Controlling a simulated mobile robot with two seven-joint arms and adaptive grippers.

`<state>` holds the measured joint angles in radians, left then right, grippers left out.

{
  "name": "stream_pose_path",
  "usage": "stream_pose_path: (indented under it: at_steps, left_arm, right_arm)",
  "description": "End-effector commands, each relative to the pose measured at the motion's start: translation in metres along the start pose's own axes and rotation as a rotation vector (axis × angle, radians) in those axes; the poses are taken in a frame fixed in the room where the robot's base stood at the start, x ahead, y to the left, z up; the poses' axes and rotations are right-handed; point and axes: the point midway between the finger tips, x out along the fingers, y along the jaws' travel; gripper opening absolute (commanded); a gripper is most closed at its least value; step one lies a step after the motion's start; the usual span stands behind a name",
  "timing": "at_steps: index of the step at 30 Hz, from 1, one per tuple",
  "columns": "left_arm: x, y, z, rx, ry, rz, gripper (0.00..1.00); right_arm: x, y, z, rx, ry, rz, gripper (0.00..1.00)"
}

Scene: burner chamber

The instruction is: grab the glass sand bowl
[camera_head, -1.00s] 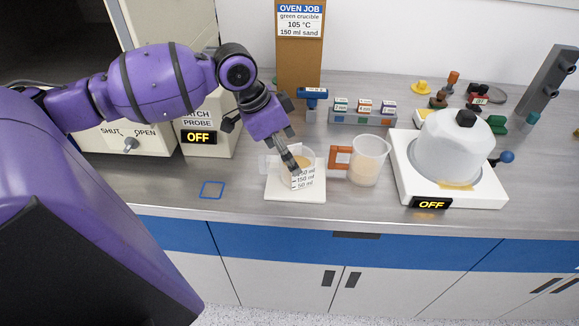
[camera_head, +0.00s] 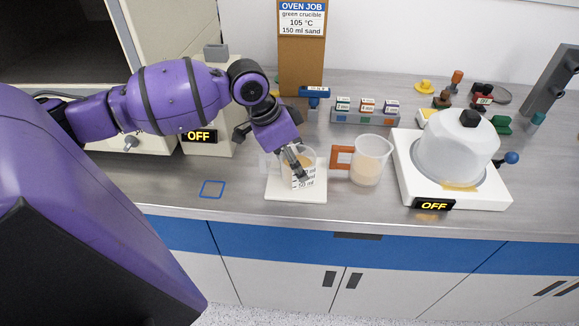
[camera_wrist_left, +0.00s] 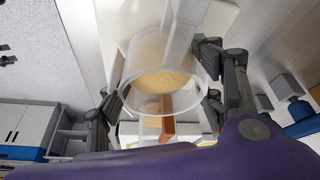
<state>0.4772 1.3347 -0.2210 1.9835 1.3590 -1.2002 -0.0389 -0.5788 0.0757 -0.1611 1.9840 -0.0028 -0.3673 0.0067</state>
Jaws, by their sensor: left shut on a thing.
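The glass sand bowl (camera_head: 304,181) stands on a white square pad (camera_head: 283,191) on the bench. It is clear, with ml marks on its front and tan sand inside. My left gripper (camera_head: 298,164) reaches down over it from the upper left, and a dark finger hides part of the bowl. In the left wrist view the bowl (camera_wrist_left: 165,82) sits between the two fingers, which are shut on its sides. I cannot see a gap between the bowl and the pad. My right gripper is not in view.
A beaker with an orange handle (camera_head: 368,162) holding sand stands just right of the bowl. A white device with a domed cover (camera_head: 455,150) stands farther right. A rack of small labelled boxes (camera_head: 364,113) is behind. The bench around a blue square outline (camera_head: 212,189) is clear.

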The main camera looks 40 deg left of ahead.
Motion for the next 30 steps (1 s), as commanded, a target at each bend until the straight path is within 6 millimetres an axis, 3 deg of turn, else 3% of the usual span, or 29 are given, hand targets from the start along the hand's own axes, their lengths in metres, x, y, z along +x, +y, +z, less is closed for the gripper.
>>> stream_pose_path:
  at_steps: [17, 23, 30]
  left_arm:
    - [-0.011, 0.0, -0.005, 0.001, 0.002, -0.001, 0.27]
    - [-0.029, 0.001, -0.013, 0.001, 0.002, -0.001, 0.27]
    - [-0.059, 0.009, -0.004, 0.002, 0.0, -0.004, 0.27]
  right_arm:
    - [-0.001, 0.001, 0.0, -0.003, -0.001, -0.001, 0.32]
    - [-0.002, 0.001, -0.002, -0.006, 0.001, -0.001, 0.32]
    - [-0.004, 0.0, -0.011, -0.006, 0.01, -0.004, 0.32]
